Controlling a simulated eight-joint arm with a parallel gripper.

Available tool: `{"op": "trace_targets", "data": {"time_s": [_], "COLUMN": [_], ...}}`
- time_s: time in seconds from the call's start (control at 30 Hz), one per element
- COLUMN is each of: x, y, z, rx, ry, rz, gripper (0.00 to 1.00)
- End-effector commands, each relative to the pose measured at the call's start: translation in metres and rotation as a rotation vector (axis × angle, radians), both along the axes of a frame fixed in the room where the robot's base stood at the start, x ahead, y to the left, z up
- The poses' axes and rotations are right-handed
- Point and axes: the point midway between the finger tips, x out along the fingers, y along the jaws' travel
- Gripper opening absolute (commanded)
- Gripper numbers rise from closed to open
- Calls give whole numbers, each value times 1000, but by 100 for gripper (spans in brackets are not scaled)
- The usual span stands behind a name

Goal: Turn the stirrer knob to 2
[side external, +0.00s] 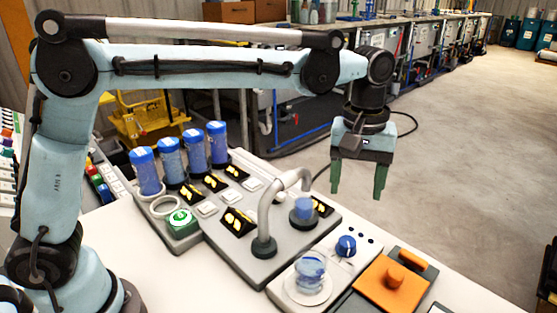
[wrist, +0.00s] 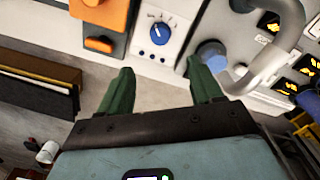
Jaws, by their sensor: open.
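The stirrer knob (side external: 346,246) is a round blue knob on the grey-white stirrer (side external: 325,267), beside a clear beaker (side external: 310,272) holding blue liquid. In the wrist view the knob (wrist: 160,34) sits at the top, just left of the picture's middle. It carries a white pointer line, and small marks surround it; the numbers are too small to read. My gripper (side external: 358,184) is open and empty, high above the bench with its green fingers pointing down. It is apart from the knob. In the wrist view the gripper (wrist: 160,72) shows fingers spread wide, below the knob.
An orange block with a round knob (side external: 394,274) stands right of the stirrer. A grey curved pipe (side external: 270,208) arches over the grey panel behind it, near a blue-topped piece (side external: 304,207). Several blue-capped tubes (side external: 195,150) stand at the back left. Open floor (side external: 470,150) lies to the right.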

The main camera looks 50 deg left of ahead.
Motion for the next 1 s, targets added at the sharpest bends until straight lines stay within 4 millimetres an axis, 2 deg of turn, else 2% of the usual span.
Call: {"op": "trace_targets", "data": {"time_s": [0.33,0.8,1.0], "x": [0,1,2], "y": [0,-2,-3], "z": [-28,-108,-128], "rx": [0,-1,-1], "ry": [-1,-2,-2], "rz": [-1,-2,-2], "gripper": [65,65,65]}}
